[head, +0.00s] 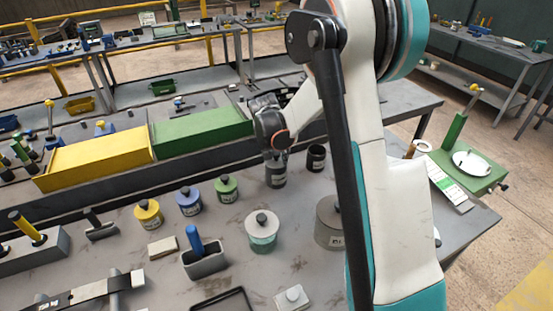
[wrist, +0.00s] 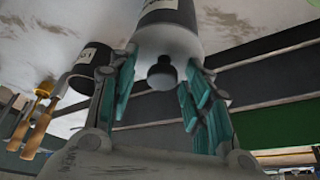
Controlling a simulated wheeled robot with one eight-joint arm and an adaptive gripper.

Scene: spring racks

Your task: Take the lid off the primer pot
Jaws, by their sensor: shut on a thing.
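The primer pot, as I take it, is the dark grey labelled pot (head: 276,174) on the bench; its label is too small to read. My gripper (head: 274,154) is directly above it and hides its top. In the wrist view, the pot (wrist: 168,12) shows at the top, with its pale grey lid (wrist: 180,45) and dark round knob (wrist: 162,73) between the teal fingers. The lid looks seated on the pot; I cannot tell if there is a gap.
A black, apparently open pot (head: 316,157) stands close on the right; it also shows in the wrist view (wrist: 87,72). A large grey lidded pot (head: 328,222) and a teal-and-white one (head: 263,231) stand nearer. Green (head: 202,133) and yellow (head: 95,157) bins line the back.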

